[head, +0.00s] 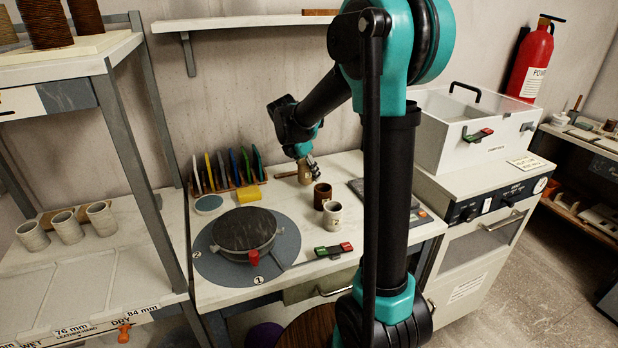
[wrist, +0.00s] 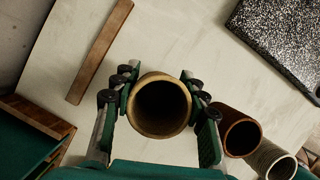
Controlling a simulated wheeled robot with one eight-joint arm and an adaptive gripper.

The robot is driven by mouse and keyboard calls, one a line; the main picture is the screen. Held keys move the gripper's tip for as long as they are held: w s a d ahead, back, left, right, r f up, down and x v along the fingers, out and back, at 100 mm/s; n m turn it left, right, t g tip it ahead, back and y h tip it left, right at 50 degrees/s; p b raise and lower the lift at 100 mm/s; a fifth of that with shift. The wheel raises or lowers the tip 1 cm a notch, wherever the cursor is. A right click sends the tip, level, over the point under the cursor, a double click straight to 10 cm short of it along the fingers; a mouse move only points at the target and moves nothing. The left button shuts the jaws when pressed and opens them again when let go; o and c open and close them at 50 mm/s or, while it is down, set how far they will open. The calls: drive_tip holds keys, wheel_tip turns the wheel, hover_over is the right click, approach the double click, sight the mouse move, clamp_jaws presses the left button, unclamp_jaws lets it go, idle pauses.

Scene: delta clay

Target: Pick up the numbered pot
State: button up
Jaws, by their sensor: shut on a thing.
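My gripper (head: 309,160) is at the back of the white workbench, pointing down. In the wrist view its fingers (wrist: 160,92) are shut on a tan pot (wrist: 160,128), one on each side of its round, dark, open mouth. The same tan pot (head: 304,174) looks upright in the head view; I cannot tell whether it touches the bench. A dark brown pot (head: 322,196) and a cream pot with a dark mark (head: 332,215) stand in front of it, apart from my gripper. They also show at the right of the wrist view. I cannot read a number on the held pot.
A round turntable (head: 290,245) with a dark disc is at the left, and a rack of coloured tiles (head: 228,184) stands behind it. A wooden strip (wrist: 100,52) lies near the held pot. A speckled slab (wrist: 285,40) is to the right. Bench space around the pot is narrow.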

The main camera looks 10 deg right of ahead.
wheel_tip(320, 180, up, 17)
idle(0.4)
